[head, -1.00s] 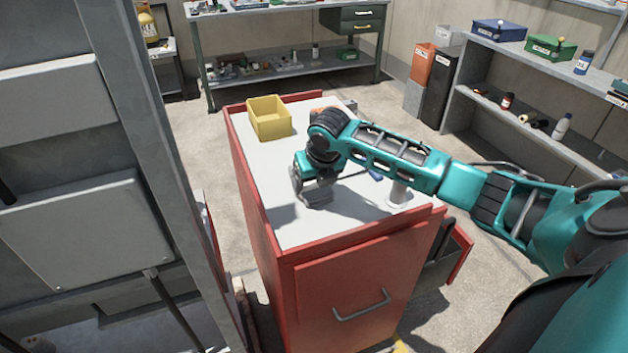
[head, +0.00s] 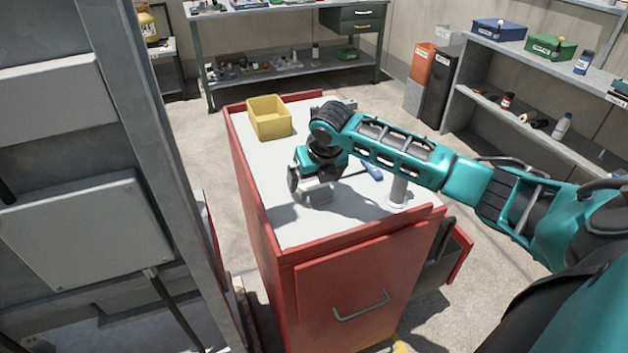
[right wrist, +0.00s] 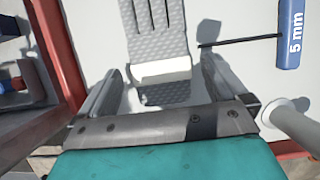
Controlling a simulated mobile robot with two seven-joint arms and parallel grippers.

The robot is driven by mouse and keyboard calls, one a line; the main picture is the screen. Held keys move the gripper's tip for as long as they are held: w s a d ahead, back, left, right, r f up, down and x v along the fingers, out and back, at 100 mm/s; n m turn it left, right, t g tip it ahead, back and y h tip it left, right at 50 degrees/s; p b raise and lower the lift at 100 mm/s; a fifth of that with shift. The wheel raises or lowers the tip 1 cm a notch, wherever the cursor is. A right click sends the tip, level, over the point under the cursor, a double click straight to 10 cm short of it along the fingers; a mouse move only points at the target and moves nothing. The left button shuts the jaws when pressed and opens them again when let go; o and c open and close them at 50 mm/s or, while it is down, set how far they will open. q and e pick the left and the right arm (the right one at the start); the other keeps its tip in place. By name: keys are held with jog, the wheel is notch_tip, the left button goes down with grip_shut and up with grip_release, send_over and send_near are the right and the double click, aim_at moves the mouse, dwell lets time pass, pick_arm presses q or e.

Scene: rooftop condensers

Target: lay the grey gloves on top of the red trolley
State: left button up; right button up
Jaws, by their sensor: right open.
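The red trolley (head: 272,262) stands in the middle of the head view with a pale top. The grey gloves (right wrist: 157,40) lie on that top in the right wrist view, textured, with a white band across the cuff. In the head view the gloves (head: 317,197) show as a small grey patch under my right gripper (head: 312,185). My right gripper (right wrist: 160,82) is open, with one finger on each side of the cuff; I cannot tell whether either finger touches it. My left gripper is in neither view.
On the trolley are a yellow bin (head: 270,118) at the far left, a blue-handled 5 mm tool (right wrist: 291,35) and a white cylinder (head: 398,192) to the right of the gloves. A grey metal frame (head: 160,180) stands close on the left. Shelving (head: 520,110) is at the right.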

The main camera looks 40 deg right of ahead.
jog(key=d+v, duration=0.1)
jog(key=v, duration=0.9)
jog(key=shift+a+r, duration=0.2)
jog(key=shift+a, duration=0.3)
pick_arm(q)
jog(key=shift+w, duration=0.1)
pick_arm(e)
jog(key=shift+s, duration=0.15)
